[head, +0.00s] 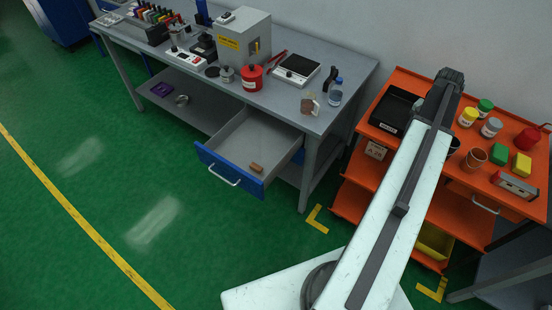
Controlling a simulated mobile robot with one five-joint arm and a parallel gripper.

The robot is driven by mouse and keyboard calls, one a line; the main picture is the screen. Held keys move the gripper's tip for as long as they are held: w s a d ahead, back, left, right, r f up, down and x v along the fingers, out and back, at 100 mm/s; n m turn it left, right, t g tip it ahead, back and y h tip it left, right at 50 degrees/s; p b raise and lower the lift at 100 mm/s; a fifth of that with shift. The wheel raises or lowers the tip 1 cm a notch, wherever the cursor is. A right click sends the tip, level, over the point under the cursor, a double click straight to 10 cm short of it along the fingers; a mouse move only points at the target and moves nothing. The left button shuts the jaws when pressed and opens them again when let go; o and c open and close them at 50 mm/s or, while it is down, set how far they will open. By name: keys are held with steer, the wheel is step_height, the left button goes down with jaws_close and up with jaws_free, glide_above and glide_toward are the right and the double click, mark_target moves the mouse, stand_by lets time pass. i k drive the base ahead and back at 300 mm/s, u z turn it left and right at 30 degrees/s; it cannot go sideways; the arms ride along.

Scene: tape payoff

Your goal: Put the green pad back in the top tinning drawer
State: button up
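A small green block (499,154), which looks like the green pad, lies on top of the orange cart (405,80) at the right. A yellow block (521,165) lies beside it. A blue-fronted drawer (231,175) stands pulled open under the grey workbench (330,118). A small brown block lies inside it (256,168), near its front right. The cart also has a front with a handle (485,205) that appears shut. No label shows which is the tinning drawer. My arm reaches up across the cart's left part; my gripper's fingers are not visible.
Jars (467,117), a brown cup (474,158) and a red can (527,138) crowd around the green block. A black tray (394,110) stands at the cart's left. The bench holds a scale (297,66) and a blue bottle (335,92). Green floor at left is clear.

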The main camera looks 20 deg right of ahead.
mark_target(233, 154)
steer(key=k, duration=1.35)
steer(key=u, duration=0.9)
steer(key=i, duration=1.3)
steer(key=u, duration=0.5)
steer(key=i, duration=1.45)
steer(key=z, duration=0.7)
steer(key=k, duration=0.85)
steer(key=z, duration=0.2)
steer(key=i, duration=0.9)
steer(key=u, duration=0.05)
